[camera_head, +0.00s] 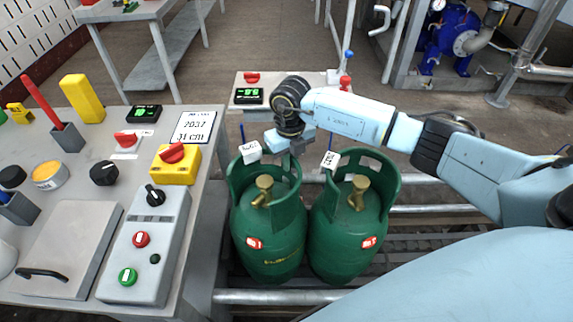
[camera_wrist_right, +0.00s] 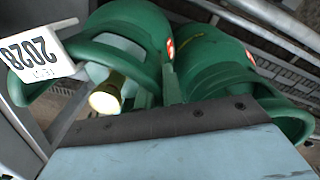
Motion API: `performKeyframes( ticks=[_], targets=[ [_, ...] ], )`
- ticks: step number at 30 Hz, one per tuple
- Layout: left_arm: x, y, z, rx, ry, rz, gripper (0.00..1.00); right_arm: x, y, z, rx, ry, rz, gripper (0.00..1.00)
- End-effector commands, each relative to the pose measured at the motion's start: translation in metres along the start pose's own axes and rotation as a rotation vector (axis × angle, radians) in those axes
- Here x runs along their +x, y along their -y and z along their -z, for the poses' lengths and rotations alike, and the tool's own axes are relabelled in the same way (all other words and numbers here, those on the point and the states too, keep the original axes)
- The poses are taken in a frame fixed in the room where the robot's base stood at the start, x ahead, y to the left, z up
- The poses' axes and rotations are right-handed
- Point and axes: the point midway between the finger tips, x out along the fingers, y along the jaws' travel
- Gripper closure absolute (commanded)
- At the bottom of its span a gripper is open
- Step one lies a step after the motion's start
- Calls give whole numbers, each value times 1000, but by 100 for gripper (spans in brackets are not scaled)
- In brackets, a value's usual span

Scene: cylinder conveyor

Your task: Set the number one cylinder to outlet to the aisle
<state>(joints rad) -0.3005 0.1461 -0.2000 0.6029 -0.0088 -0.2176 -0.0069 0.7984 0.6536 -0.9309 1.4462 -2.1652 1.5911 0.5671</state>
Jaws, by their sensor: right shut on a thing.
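Two green gas cylinders with open collars and brass valves stand upright side by side in the head view. The left one, the number one cylinder (camera_head: 268,232), has a small red label on its front. The number two cylinder (camera_head: 345,240) on the right has a similar label. My right gripper (camera_head: 296,147) comes from above and is shut on the back right part of the left cylinder's collar. The fingertips are partly hidden. Green collars also show close up in the right wrist view, with a brass valve (camera_wrist_right: 107,96). My left gripper is not in view.
A control bench (camera_head: 75,215) with buttons and knobs is at the left, close to the left cylinder. A metal rail (camera_head: 290,297) runs in front of the cylinders. A small stand (camera_head: 250,76) with a display is behind. White tags (camera_wrist_right: 42,52) hang at the collars.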

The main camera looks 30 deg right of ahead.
Motion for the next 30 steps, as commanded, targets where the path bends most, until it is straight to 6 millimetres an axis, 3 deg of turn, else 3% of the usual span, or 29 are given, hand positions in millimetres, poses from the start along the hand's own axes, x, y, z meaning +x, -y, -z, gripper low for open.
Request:
performKeyframes(
  ticks=[3,6,12,29,30],
  targets=[
    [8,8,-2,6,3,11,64,-2,-1,-9,-77,8,-1,100],
    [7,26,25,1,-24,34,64,-2,-3,-14,-136,9,0,100],
    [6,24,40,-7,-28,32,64,-3,-6,-20,-222,9,0,100],
    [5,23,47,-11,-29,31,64,-5,-8,-24,-264,12,0,100],
    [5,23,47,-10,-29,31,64,-5,-8,-24,-264,12,0,91]
  ],
)
